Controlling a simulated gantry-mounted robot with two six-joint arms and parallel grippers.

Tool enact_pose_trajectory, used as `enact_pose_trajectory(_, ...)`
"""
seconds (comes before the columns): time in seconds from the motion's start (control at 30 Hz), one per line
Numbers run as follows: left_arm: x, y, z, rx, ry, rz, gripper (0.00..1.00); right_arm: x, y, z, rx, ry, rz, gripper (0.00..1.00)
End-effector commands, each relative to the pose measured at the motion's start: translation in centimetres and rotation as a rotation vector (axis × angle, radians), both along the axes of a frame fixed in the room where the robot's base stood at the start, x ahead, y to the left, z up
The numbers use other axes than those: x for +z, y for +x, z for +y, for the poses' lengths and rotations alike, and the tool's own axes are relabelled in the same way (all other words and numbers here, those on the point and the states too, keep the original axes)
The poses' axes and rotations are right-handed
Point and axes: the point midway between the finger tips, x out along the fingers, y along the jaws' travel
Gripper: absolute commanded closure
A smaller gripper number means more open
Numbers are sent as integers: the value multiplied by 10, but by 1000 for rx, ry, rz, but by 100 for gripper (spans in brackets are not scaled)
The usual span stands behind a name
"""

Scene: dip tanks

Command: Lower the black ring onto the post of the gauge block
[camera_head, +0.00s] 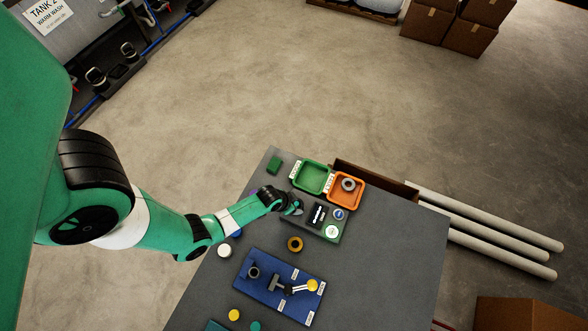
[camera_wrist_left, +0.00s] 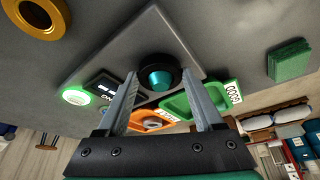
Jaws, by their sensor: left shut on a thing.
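My left gripper (camera_head: 294,206) is over the left end of the grey gauge block (camera_head: 323,228). Its fingers are shut on the black ring (camera_wrist_left: 145,68), which sits between the fingertips in the left wrist view. A teal rounded top (camera_wrist_left: 160,80), apparently the post, shows within the ring's opening. I cannot tell whether the ring is around the post or held just above it. The block's dark display (camera_head: 318,214) and lit round button (camera_head: 331,231) lie right of the gripper. The fingers hide part of the block. My right gripper is out of view.
A green tray (camera_head: 325,181) and an orange tray (camera_head: 360,202) stand behind the block; the orange one holds a grey ring (camera_head: 348,184). A brass ring (camera_head: 295,244) and a blue board (camera_head: 262,289) with fittings lie in front. The table's right side is clear.

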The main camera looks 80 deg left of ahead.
Motion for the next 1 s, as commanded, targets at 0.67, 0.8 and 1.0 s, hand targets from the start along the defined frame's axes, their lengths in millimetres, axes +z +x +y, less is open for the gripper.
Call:
enact_pose_trajectory(0.67, 0, 0, 0, 0, 0, -1, 0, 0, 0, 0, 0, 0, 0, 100)
enact_pose_trajectory(0.8, 0, 0, 0, 0, 0, 1, 0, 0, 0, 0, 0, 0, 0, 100)
enact_pose_trajectory(1.0, 8, 0, 0, 0, 0, 0, 0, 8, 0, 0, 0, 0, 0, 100)
